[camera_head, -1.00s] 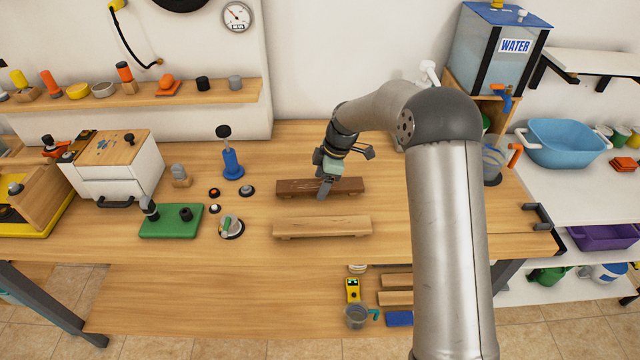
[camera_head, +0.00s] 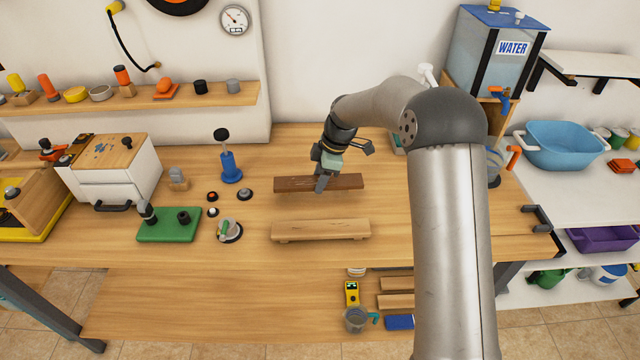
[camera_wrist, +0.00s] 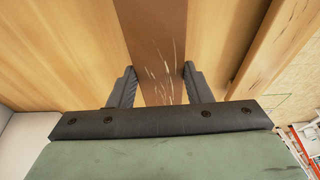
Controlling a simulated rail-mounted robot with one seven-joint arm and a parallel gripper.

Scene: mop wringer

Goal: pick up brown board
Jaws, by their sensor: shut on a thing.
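The dark brown board (camera_head: 296,184) is at the back middle of the workbench in the head view, lying roughly level from left to right. My gripper (camera_head: 320,188) is over its middle and shut on it, one finger in front. In the wrist view the brown board (camera_wrist: 155,40) runs between the two fingers of my gripper (camera_wrist: 158,86), with pale scratches on its face. A shadow shows beneath the board, and it appears slightly above the bench; the height is hard to tell.
A lighter wooden board (camera_head: 320,230) lies just in front. To the left are a blue pump-like tool (camera_head: 230,166), small knobs and a green plate (camera_head: 168,226). A white box (camera_head: 112,172) stands farther left. The bench (camera_head: 400,200) right of the boards looks clear.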

